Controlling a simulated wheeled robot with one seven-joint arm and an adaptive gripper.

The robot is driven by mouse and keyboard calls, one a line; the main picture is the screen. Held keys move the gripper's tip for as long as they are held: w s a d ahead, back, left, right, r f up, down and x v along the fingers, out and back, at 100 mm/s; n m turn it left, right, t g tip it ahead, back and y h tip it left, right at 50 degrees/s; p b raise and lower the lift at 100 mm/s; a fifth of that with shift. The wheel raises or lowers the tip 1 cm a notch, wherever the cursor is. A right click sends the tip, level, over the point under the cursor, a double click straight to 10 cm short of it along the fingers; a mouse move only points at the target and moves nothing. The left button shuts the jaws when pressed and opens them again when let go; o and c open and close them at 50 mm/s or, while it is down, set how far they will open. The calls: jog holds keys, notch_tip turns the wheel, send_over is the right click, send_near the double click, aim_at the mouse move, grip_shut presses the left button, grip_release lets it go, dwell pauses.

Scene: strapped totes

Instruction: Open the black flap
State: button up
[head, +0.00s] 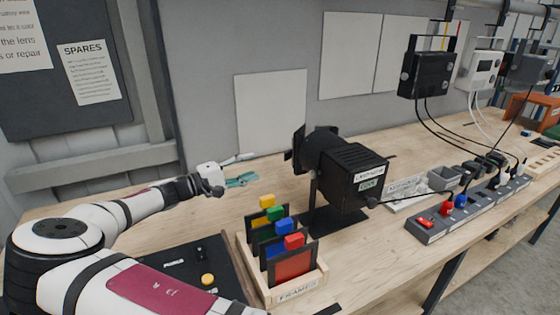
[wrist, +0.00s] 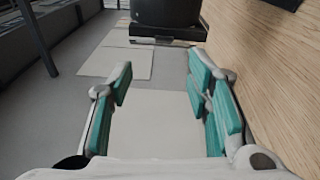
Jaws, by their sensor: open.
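The black lamp (head: 352,172) stands on the wooden bench with black flaps (head: 299,150) at its left, front end. In the wrist view, a black body (wrist: 165,12) shows at the top, with a flat dark plate below it; I cannot tell which flap that is. My gripper (head: 246,179) is left of the flaps and apart from them. In the wrist view, my gripper (wrist: 161,80) has its teal fingers spread wide with nothing between them, and the black part lies beyond the fingertips. How far the flap is folded cannot be told.
A wooden rack (head: 283,290) of coloured frames stands in front of the lamp. A dark mat (head: 190,262) lies left of it. Pale panels (head: 270,110) hang on the grey wall behind. Power strips (head: 455,218) and cables occupy the right of the bench.

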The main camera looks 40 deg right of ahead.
aim_at(285, 157)
jog(key=shift+m, duration=0.4)
jog(key=d+p, duration=0.1)
jog(key=d, duration=0.3)
jog(key=s+d, duration=0.1)
jog(key=d, duration=0.3)
jog(key=d+p, duration=0.1)
jog(key=d, duration=0.4)
jog(key=shift+s+f+p, duration=0.15)
jog(key=shift+f+p, duration=0.15)
jog(key=shift+p, duration=0.05)
grip_shut()
